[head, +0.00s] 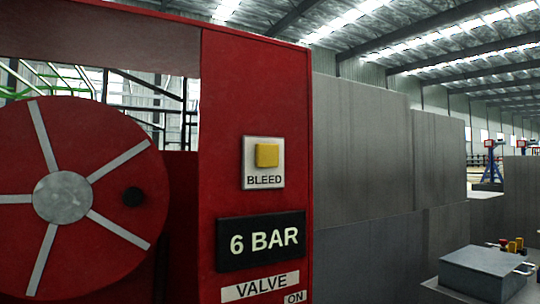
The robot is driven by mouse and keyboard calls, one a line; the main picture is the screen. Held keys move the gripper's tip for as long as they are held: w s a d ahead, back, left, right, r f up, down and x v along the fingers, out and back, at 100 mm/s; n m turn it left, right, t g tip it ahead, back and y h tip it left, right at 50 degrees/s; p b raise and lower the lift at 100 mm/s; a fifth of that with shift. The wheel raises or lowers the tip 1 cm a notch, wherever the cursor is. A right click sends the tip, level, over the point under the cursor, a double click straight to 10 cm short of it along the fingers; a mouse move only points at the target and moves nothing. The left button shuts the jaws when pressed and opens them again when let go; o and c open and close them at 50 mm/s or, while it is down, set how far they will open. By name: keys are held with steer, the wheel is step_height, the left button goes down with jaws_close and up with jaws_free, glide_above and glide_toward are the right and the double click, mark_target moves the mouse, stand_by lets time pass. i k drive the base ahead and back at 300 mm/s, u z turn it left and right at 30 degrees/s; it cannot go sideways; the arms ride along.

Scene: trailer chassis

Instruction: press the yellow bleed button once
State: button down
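The yellow bleed button (267,155) is a square block standing out from a white plate (264,181) marked BLEED. Nothing covers the button. My gripper is not in the head view, so where it is relative to the button does not show.
Below the button are a black 6 BAR display (261,241) and a VALVE label (260,287). A red reel (75,195) with a grey hub is at left. Grey blocks (362,150) stand at right. A grey box (490,266) sits at lower right.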

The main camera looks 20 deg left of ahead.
mark_target(267, 154)
steer(key=u, duration=0.4)
steer(key=k, duration=0.85)
steer(key=u, duration=0.5)
steer(key=k, duration=0.5)
steer(key=u, duration=0.95)
steer(key=i, duration=1.05)
steer(key=z, duration=0.35)
